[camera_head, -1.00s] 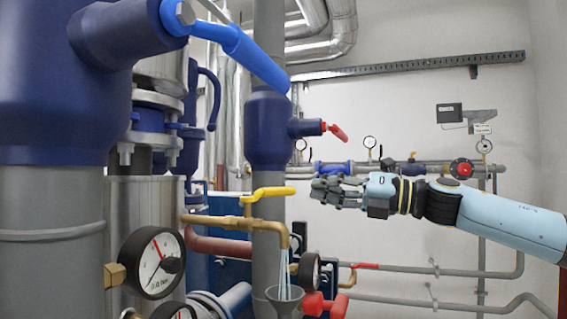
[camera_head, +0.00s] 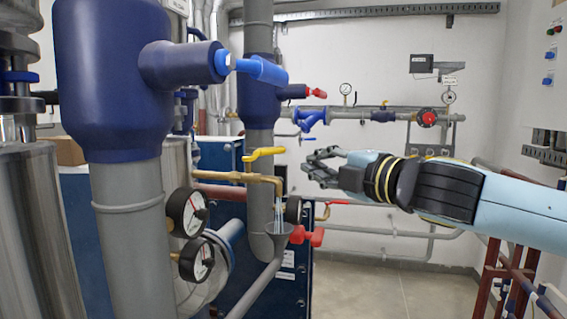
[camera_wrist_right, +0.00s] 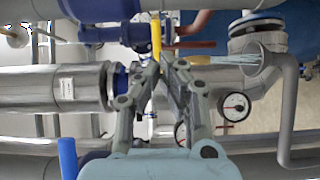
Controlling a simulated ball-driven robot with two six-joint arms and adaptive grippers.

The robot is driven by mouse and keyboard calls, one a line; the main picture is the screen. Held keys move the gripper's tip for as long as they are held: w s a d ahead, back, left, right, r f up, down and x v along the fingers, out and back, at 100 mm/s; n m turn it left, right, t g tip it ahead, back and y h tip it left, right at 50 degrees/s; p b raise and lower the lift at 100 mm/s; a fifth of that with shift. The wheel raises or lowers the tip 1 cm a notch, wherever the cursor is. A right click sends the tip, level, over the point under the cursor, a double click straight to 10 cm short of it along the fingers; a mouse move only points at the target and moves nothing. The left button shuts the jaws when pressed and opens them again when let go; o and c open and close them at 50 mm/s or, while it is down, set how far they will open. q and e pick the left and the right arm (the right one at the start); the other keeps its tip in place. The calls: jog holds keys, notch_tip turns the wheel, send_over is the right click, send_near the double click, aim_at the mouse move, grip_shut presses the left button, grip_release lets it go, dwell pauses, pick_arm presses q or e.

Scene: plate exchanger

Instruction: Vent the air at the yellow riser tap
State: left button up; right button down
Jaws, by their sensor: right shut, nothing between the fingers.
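The yellow tap lever (camera_head: 264,154) sits on a brass pipe (camera_head: 228,177) that bends down at its end. Thin streams of water (camera_head: 279,208) run from the spout into a grey funnel (camera_head: 279,228). My right gripper (camera_head: 306,165) is shut and empty, to the right of the lever in the head view, with a visible gap between them. In the right wrist view, the yellow lever (camera_wrist_right: 156,38) shows just beyond my closed fingertips (camera_wrist_right: 165,66), and the water streams (camera_wrist_right: 234,59) show at the right. My left gripper is in neither view.
Two gauges (camera_head: 188,213) and a thick grey pipe with a blue valve handle (camera_head: 262,70) stand at the left. A red handle (camera_head: 308,237) is beside the funnel. Wall pipes with a red handwheel (camera_head: 428,118) run behind my arm. Open floor (camera_head: 375,287) shows at lower right.

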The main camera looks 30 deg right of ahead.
aim_at(275, 153)
jog(key=w, duration=0.3)
jog(key=w+p, duration=0.1)
jog(key=w, duration=0.4)
jog(key=shift+w+a+r, duration=0.2)
jog(key=shift+w+a, duration=0.1)
jog(key=shift+w, duration=0.1)
jog(key=shift+w+f, duration=0.1)
jog(key=shift+w, duration=0.5)
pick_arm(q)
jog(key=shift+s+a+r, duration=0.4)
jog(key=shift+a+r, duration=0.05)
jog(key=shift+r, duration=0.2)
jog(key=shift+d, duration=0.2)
pick_arm(e)
jog(key=shift+a, duration=0.1)
